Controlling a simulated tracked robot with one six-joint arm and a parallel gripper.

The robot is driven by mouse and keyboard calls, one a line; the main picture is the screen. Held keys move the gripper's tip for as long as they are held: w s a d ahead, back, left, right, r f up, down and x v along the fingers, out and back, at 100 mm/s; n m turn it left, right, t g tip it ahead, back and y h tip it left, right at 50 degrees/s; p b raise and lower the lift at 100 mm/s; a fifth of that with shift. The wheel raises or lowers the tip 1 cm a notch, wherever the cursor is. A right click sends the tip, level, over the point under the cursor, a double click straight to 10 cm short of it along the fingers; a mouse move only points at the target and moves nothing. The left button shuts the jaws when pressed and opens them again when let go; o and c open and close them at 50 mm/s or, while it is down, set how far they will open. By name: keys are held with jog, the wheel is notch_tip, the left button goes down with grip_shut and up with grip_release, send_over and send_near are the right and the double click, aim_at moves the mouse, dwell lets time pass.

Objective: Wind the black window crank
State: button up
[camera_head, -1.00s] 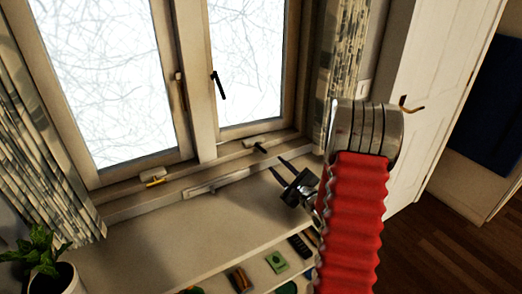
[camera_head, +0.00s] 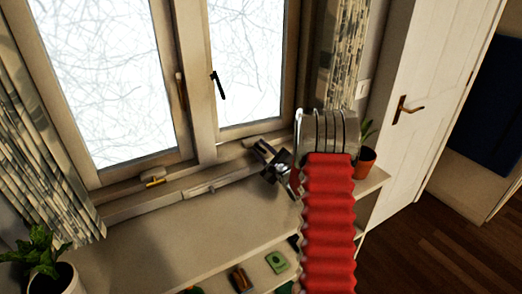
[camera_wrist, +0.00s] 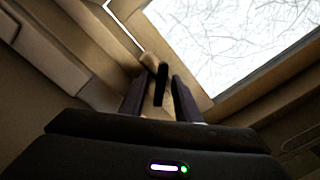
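The black window crank (camera_wrist: 161,85) shows in the wrist view, between the two dark fingers of my gripper (camera_wrist: 156,92). The fingers stand apart, with visible gaps on both sides of the crank, so they do not look closed on it. In the head view my gripper (camera_head: 266,156) is at the window's lower frame, right of the middle post. There it covers the crank, which I cannot pick out.
A brass-coloured crank (camera_head: 155,182) sits on the left lower frame. Potted plants stand on the left (camera_head: 45,262) and right (camera_head: 365,158). The sill top (camera_head: 175,225) is largely clear.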

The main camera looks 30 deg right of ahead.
jog(key=shift+c, duration=0.6)
grip_shut()
jog(key=shift+m, duration=0.5)
jog(key=m, duration=0.4)
jog(key=shift+f, duration=0.1)
jog(key=m, duration=0.5)
jog(key=shift+m, duration=0.3)
jog(key=shift+o, duration=0.6)
grip_release()
